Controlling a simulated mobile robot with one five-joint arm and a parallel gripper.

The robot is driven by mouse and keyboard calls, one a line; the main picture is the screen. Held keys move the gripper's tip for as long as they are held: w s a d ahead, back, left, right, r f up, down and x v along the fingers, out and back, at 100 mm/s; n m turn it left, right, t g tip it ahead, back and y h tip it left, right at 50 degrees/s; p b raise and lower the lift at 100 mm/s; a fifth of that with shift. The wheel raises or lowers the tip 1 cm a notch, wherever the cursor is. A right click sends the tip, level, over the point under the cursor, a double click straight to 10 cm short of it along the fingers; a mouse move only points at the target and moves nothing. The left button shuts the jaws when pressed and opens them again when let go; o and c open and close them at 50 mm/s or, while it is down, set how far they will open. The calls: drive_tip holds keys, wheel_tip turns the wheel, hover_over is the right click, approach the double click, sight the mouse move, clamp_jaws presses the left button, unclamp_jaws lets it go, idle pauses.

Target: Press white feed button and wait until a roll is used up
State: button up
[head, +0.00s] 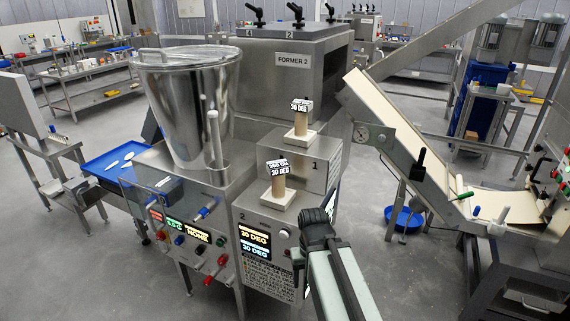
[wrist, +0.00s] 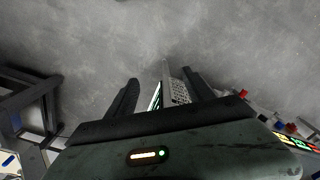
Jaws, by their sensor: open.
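The steel former machine (head: 293,60), labelled FORMER 2, stands in the middle of the head view. A small pale round button (head: 284,234) is on its front beside the 30 DEG displays (head: 254,243); I cannot tell whether it is the white feed button. No roll can be made out for certain. My gripper (head: 316,226) is close to the right of this panel, with no clear contact. In the wrist view its two black fingers (wrist: 161,88) are apart, with a panel edge (wrist: 178,90) visible between them and grey floor beyond.
Red and blue knobs (head: 209,262) stick out at the lower left. A sloping conveyor (head: 400,135) with a pale sheet is at the right. Open floor (head: 395,285) lies between.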

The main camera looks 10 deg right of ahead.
clamp_jaws()
idle(1.4)
